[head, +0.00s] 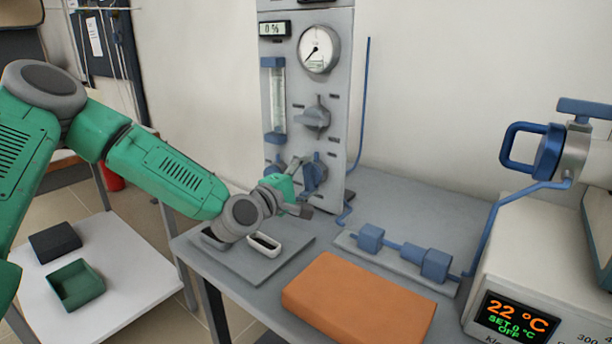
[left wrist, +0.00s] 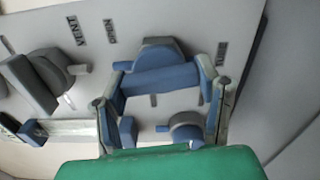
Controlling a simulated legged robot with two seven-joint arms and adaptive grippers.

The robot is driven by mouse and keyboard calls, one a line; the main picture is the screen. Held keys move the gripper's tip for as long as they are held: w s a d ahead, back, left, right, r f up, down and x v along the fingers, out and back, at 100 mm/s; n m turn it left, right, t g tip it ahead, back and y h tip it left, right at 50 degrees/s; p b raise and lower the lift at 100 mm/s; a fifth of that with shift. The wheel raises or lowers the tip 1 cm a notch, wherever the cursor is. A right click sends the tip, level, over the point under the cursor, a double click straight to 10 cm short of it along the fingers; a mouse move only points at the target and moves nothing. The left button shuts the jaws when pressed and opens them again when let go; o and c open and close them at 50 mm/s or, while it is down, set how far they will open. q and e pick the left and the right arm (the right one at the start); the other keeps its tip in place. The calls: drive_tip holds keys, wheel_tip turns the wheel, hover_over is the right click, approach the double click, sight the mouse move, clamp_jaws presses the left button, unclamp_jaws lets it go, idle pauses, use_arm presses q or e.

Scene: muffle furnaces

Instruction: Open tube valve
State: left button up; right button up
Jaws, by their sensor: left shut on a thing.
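A blue valve knob (head: 318,176) sits low on the front of the grey gas panel (head: 342,110). My left gripper (head: 301,187) reaches it from the front left and partly hides it. In the left wrist view, the knob's blue bar (left wrist: 160,80) lies crosswise between the two fingers of my left gripper (left wrist: 162,72), which is shut on the bar's ends. Small labels stand on the panel around it; one seems to read OPEN. My right gripper is not in view.
A grey knob (head: 315,117), a flow tube (head: 278,98) and a round gauge (head: 319,49) are on the panel. An orange block (head: 358,300), a white dish (head: 264,245) and blue pipe fittings (head: 405,252) lie on the bench. A furnace (head: 520,275) stands at right.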

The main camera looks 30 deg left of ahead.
use_arm(q)
drive_tip(key=shift+d+m, duration=0.2)
drive_tip(key=shift+m, duration=0.7)
drive_tip(key=shift+s+d+f, duration=0.1)
drive_tip(key=shift+f, duration=0.15)
drive_tip(key=o, duration=0.9)
drive_tip(key=shift+o, duration=1.3)
drive_tip(key=shift+d, duration=0.1)
drive_tip(key=shift+r, duration=0.15)
drive_tip(key=shift+s, duration=0.3)
drive_tip(key=s, duration=1.1)
drive_tip(key=shift+a, duration=0.45)
